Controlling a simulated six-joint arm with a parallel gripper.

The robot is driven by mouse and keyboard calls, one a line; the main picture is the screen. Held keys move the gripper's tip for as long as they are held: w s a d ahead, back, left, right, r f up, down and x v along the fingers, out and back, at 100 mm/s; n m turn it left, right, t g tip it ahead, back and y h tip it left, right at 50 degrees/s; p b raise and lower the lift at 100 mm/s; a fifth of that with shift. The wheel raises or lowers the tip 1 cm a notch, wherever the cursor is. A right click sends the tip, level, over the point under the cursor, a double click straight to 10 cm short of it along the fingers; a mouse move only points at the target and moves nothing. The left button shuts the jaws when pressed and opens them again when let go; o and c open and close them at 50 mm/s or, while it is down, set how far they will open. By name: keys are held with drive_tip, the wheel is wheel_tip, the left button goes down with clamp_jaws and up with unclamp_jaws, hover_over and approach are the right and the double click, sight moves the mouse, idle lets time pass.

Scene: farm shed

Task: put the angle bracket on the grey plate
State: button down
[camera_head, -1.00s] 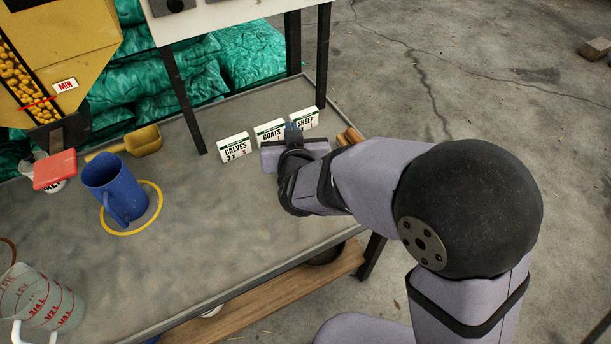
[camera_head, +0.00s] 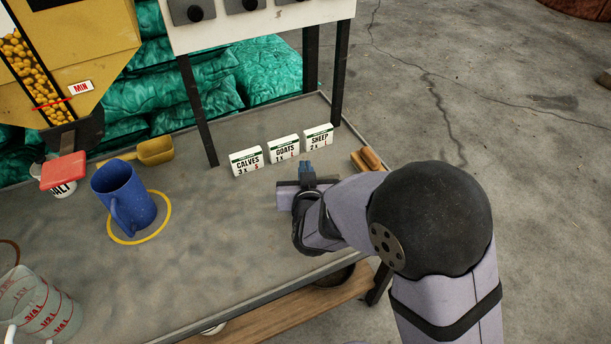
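I see no angle bracket and no grey plate in the head view. My gripper (camera_head: 305,170) is over the right part of the grey bench top (camera_head: 215,235), in front of the small white cards.
Cards marked CALVES (camera_head: 247,161), GOATS (camera_head: 284,149) and SHEEP (camera_head: 318,138) stand behind my gripper. A wooden-looking block (camera_head: 366,159) lies to its right. A blue mug (camera_head: 124,200), yellow scoop (camera_head: 154,152) and clear measuring jug (camera_head: 38,308) are left. The bench middle is clear.

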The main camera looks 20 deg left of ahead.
drive_tip(key=shift+f, duration=1.05)
drive_tip(key=shift+f+b, duration=0.2)
drive_tip(key=shift+b, duration=0.15)
drive_tip(key=c, duration=2)
unclamp_jaws()
drive_tip(key=shift+c, duration=0.2)
drive_tip(key=shift+r, duration=0.15)
